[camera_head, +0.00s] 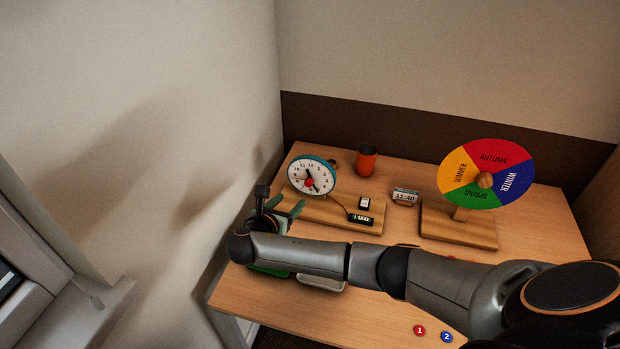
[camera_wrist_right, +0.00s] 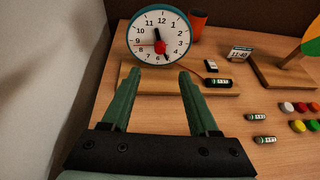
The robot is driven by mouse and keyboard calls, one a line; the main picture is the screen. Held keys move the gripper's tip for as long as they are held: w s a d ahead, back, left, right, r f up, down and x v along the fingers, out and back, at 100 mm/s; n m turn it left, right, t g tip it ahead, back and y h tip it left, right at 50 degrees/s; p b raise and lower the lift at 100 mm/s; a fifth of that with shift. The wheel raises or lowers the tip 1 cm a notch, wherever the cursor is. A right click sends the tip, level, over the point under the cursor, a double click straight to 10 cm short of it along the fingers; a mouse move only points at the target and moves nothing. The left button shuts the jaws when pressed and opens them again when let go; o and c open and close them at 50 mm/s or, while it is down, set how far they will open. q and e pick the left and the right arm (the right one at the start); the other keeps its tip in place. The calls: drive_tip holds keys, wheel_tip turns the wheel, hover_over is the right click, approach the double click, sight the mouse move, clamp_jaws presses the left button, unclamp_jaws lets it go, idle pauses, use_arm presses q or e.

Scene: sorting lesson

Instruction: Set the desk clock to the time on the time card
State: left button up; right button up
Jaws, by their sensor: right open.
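The desk clock (camera_head: 325,171) has a teal rim, a white face, black hands and a red centre knob, and stands on a wooden base (camera_head: 310,206). It also shows in the right wrist view (camera_wrist_right: 177,31). Its short hand points just before 12 and its long hand near 5. The time card (camera_head: 405,197) reads 11:40; it shows in the right wrist view too (camera_wrist_right: 239,54). My right gripper (camera_head: 286,207) is open and empty, its green fingers (camera_wrist_right: 158,76) in front of the clock base, apart from the clock. My left gripper is out of view.
A small display (camera_head: 361,219) and a black-and-white switch (camera_head: 364,203) sit on the base. An orange cup (camera_head: 366,161) stands behind; a season wheel (camera_head: 487,157) stands right. Coloured buttons (camera_wrist_right: 302,107) and small labelled pieces (camera_wrist_right: 265,139) lie on the desk. A wall is close at left.

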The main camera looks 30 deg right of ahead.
sight(308, 184)
drive_tip(key=b+x, duration=0.3)
drive_tip(key=x, duration=0.9)
drive_tip(key=shift+w+d+f, duration=0.15)
clamp_jaws()
idle(0.3)
